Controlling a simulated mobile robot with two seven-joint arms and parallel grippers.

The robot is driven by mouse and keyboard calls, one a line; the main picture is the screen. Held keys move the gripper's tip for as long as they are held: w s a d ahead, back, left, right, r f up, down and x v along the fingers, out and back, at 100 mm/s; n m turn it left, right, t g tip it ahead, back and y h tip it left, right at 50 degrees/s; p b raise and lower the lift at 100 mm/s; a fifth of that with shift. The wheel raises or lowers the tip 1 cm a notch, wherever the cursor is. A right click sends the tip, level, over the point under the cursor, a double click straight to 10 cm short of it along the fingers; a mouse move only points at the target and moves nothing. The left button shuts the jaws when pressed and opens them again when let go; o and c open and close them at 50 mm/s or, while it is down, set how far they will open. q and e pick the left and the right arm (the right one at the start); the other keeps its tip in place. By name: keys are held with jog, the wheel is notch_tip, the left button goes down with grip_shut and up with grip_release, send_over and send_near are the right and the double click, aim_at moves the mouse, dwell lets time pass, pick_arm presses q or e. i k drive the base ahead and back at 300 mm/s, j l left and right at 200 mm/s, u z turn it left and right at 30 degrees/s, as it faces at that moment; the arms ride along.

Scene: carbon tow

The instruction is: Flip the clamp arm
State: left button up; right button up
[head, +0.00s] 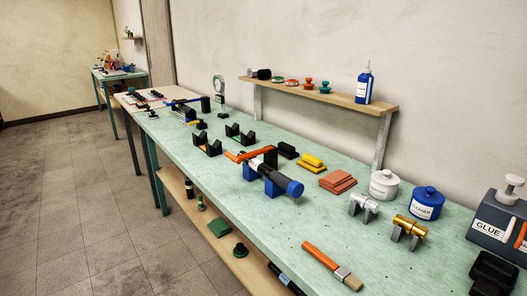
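An orange bar (248,156), which looks like the clamp arm, lies across the bench at its middle. It reaches a black upright block (270,157) on its right. A dark tube with a blue end cap (294,188) lies by it on blue supports (250,172); I cannot tell whether the bar touches the tube. Farther back, a similar fixture has a blue bar (182,101) beside a dark block (205,104). Neither of my grippers is in view.
The green bench (230,196) also holds black V-stands (208,146), a brush (330,264), silver and gold cylinders on stands (408,230), lidded jars (384,184) and a glue box (497,231). A wall shelf (320,94) hangs behind. The floor at left is clear.

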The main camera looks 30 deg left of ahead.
aim_at(238, 160)
jog(key=j+z, duration=0.15)
jog(key=j, duration=0.3)
jog(key=j+z, duration=0.1)
jog(key=j, duration=0.35)
jog(key=k+j+z, duration=0.15)
jog(key=j, duration=0.25)
jog(key=j+z, duration=0.15)
jog(key=j, duration=0.3)
jog(key=k+j+z, duration=0.1)
jog(key=j, duration=0.3)
jog(key=k+j+z, duration=0.15)
jog(key=j, duration=0.25)
jog(key=k+j+z, duration=0.1)
jog(key=j, duration=0.3)
jog(key=k, duration=0.1)
